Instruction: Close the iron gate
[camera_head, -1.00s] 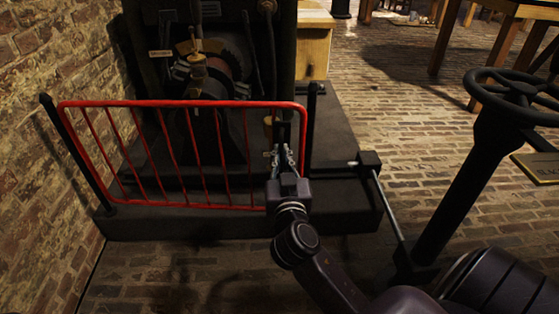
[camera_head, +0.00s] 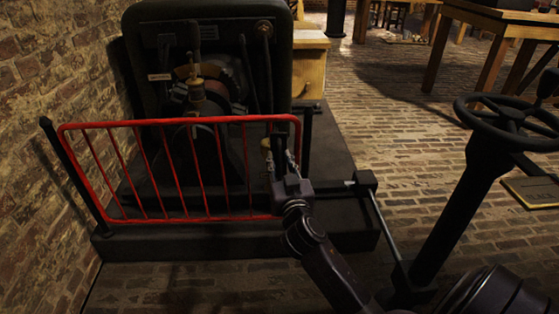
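The red iron gate (camera_head: 180,122) stands upright in front of a dark machine. Its left side is by a black post (camera_head: 75,172) at the brick wall. Its right end is close beside a second black post (camera_head: 307,135), and whether they touch is not clear. My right gripper (camera_head: 280,158) is at the gate's right end, with its fingers among the dark parts there. Contact and finger opening cannot be made out. My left gripper is not in view.
The dark machine (camera_head: 175,25) stands on a low plinth (camera_head: 335,150) behind the gate. A black handwheel (camera_head: 510,112) on a column is at the right. A brick wall (camera_head: 40,60) bounds the left. Open brick floor (camera_head: 420,130) lies right of the plinth.

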